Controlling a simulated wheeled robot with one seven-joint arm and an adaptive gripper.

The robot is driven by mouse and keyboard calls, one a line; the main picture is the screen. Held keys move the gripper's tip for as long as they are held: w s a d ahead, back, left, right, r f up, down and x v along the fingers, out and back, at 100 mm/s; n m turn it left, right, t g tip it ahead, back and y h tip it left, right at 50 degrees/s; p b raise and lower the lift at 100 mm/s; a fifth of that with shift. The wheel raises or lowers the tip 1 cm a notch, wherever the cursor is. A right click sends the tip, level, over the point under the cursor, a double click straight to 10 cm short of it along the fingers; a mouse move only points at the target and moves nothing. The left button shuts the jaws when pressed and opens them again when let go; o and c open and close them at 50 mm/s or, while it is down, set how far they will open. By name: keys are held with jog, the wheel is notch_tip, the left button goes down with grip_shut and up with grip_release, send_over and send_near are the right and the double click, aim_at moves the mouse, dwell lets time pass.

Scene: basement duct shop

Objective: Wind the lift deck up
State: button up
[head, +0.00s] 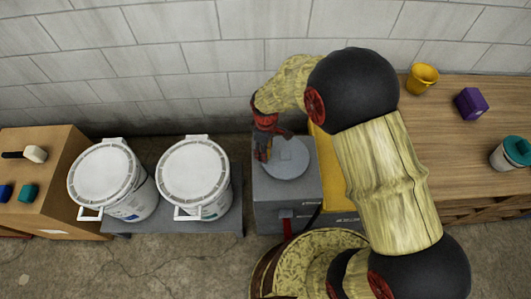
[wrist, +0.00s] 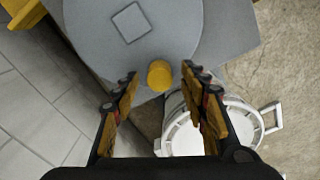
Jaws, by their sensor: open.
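A grey round hand wheel (head: 290,160) lies flat on top of a grey box (head: 272,212). In the wrist view the wheel (wrist: 180,25) has a square plate at its middle and a yellow knob (wrist: 160,75) near its rim. My gripper (head: 262,150) is over the wheel's left side. In the wrist view my open gripper (wrist: 160,71) has one finger on each side of the knob, with a gap on both sides. The low grey deck (head: 229,222) stands left of the box. It bears two white lidded buckets (head: 112,175) (head: 195,172).
A wooden box (head: 65,200) with a pale-headed tool and small coloured blocks stands at the left. A wooden bench (head: 455,150) at the right holds a yellow cup (head: 422,78), a purple block (head: 470,104) and a teal-lidded jar (head: 511,153). A block wall is behind.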

jog(key=shift+f, duration=0.95)
jog(key=c, duration=1.1)
grip_shut()
